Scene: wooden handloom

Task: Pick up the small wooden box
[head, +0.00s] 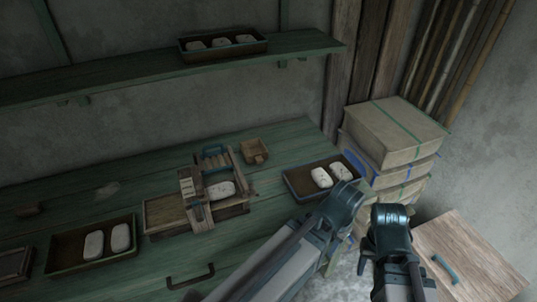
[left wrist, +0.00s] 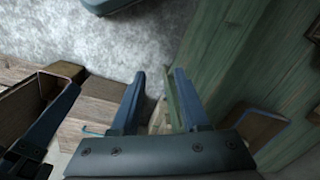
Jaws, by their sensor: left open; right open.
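A small wooden box (head: 254,151) stands on the green table near the wall, right of the loom frame. My left gripper (head: 346,204) is over the table's right end, well right of and nearer than that box. It is open and empty in the left wrist view (left wrist: 157,101). My right gripper (head: 390,218) is right of the left one, apart from the table box, and open. In the left wrist view, a brown open-topped wooden container (left wrist: 22,108) is beside a dark blue finger at left. I cannot tell whether it is the same box.
The wooden loom frame (head: 168,213) holds a white block. Trays with white blocks stand at the table's left (head: 63,262), its right end (head: 297,185) and the shelf (head: 258,47). Stacked bundles (head: 393,133) and a wooden chest (head: 468,247) stand at right.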

